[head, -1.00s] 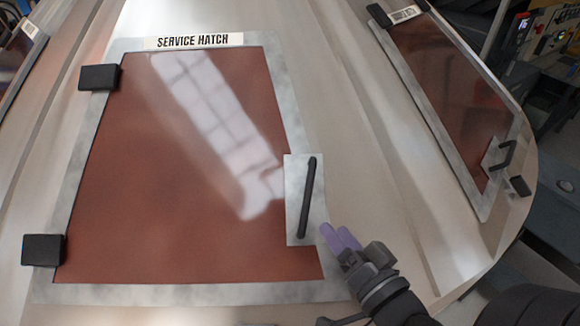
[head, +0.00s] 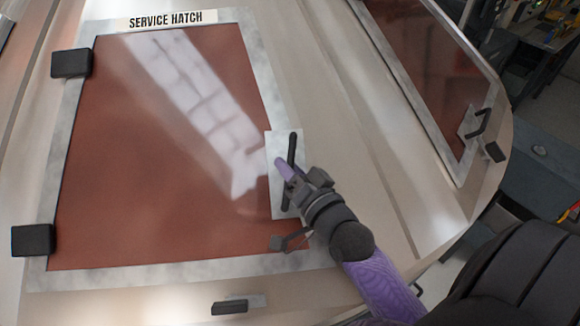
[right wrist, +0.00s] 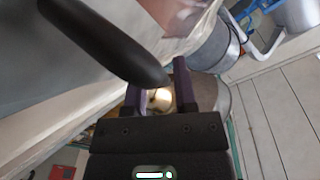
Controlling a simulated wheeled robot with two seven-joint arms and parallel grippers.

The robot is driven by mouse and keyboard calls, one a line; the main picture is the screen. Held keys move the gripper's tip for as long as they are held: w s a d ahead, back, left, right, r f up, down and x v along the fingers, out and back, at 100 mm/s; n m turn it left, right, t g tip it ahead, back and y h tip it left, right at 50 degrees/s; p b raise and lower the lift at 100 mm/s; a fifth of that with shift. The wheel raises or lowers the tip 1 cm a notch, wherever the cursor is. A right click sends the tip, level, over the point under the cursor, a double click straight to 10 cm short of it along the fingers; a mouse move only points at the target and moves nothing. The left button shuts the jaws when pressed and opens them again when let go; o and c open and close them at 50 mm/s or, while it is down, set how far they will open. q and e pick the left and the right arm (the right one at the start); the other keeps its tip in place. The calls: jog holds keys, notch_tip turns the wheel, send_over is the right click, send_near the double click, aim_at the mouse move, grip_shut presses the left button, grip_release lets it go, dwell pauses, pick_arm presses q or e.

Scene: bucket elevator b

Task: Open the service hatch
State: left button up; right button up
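The service hatch (head: 160,150) is a reddish-brown panel in a grey frame, under a "SERVICE HATCH" label (head: 166,20). It looks closed. Its black bar handle (head: 292,148) stands on a pale plate (head: 275,204) at the right edge. My right gripper (head: 281,168) is at the handle, its purple fingers across the middle of the bar. In the right wrist view its two fingers (right wrist: 158,88) are apart, and the dark handle (right wrist: 105,42) ends close to the gap. I cannot tell whether the bar is between them. My left gripper is not in view.
Two black hinge blocks (head: 71,63) (head: 32,240) are on the hatch's left side. A second hatch (head: 425,65) with its own handle (head: 480,121) is at the right. A small black fitting (head: 230,307) sits below the hatch frame. Bare casing lies between the hatches.

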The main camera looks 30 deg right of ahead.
grip_shut()
dwell(1.1)
